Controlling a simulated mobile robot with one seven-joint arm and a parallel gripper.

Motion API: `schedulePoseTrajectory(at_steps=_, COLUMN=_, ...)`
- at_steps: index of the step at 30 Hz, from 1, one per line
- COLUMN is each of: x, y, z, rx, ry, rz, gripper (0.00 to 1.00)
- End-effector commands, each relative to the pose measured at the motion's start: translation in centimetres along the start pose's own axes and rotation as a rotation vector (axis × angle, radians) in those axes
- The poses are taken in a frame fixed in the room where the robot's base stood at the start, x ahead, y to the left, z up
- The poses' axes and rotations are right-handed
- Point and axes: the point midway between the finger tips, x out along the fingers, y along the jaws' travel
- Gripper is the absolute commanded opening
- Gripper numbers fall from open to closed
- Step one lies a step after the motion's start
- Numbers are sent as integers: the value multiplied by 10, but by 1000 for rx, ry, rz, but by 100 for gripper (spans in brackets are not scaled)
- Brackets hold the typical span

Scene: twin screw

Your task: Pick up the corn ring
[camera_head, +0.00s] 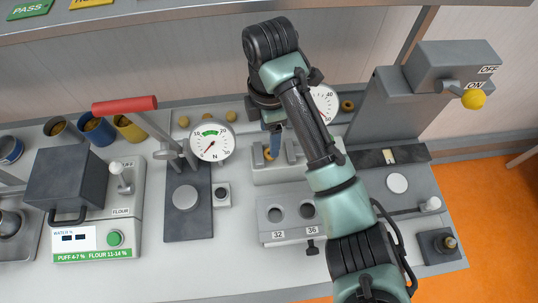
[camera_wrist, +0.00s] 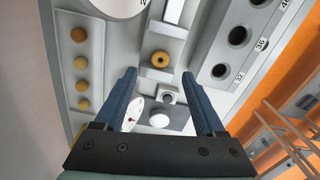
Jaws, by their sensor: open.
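In the head view the ring (camera_head: 268,154) is partly hidden by my finger at the left end of the block (camera_head: 263,176). My gripper (camera_wrist: 159,73) is open and empty, with its blue fingers apart. In the head view my gripper (camera_head: 274,150) points down over the block's left end. I cannot tell its exact height above the ring.
Several yellow-brown balls (camera_head: 208,117) lie in a row at the back. A round gauge (camera_head: 212,141) with a red-handled lever (camera_head: 125,105) stands left of the gripper.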

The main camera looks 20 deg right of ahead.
Motion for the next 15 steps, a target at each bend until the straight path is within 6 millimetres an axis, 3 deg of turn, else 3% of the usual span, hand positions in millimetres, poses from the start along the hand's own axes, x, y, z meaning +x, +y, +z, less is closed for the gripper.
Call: schedulePoseTrajectory(at_steps=15, x=55, y=-1, z=1, rx=2, ry=-1, rz=-2, gripper=72)
